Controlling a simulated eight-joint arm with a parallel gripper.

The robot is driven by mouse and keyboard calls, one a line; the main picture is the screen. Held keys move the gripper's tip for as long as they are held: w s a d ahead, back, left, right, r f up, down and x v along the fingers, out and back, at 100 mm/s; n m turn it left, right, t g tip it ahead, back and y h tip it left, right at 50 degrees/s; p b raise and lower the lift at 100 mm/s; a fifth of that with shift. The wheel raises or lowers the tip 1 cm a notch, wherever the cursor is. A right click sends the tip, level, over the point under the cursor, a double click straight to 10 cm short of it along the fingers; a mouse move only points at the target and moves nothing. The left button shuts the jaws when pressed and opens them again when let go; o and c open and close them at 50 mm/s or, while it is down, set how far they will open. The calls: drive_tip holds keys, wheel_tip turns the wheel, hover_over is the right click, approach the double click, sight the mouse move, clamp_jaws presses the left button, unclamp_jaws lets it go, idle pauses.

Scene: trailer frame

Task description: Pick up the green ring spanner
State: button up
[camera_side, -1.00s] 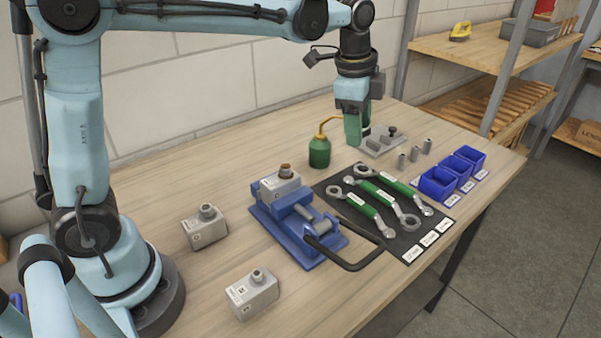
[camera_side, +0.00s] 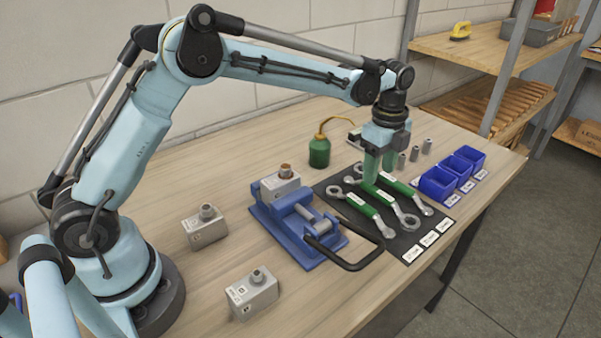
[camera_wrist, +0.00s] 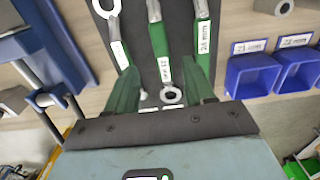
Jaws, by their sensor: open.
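Three spanners with green grips lie side by side on a black mat (camera_side: 395,246): a left one (camera_side: 361,204), a middle one (camera_side: 385,194) and a right one (camera_side: 405,190). Each grip has a white label, too small to read surely. The wrist view shows the left (camera_wrist: 119,50), middle (camera_wrist: 157,38) and right (camera_wrist: 203,33) grips. The middle spanner's ring end (camera_wrist: 172,95) shows near my jaws. My gripper (camera_side: 378,176) is open and empty, pointing down over the mat. In the wrist view its green fingers (camera_wrist: 160,72) stand either side of the middle spanner, apparently above it.
A blue vise (camera_side: 295,225) with a black handle (camera_side: 362,262) stands left of the mat. Blue bins (camera_side: 438,184) stand to the right. A green oil can (camera_side: 319,152) and small grey cylinders (camera_side: 414,153) are behind. Grey blocks (camera_side: 204,229) sit front left.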

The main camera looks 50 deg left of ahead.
sight(377, 190)
drive_tip(key=shift+w+d+f, duration=0.1)
drive_tip(key=shift+f, duration=1.35)
drive_tip(key=shift+w+d+f, duration=0.1)
drive_tip(key=shift+f, duration=1.35)
clamp_jaws()
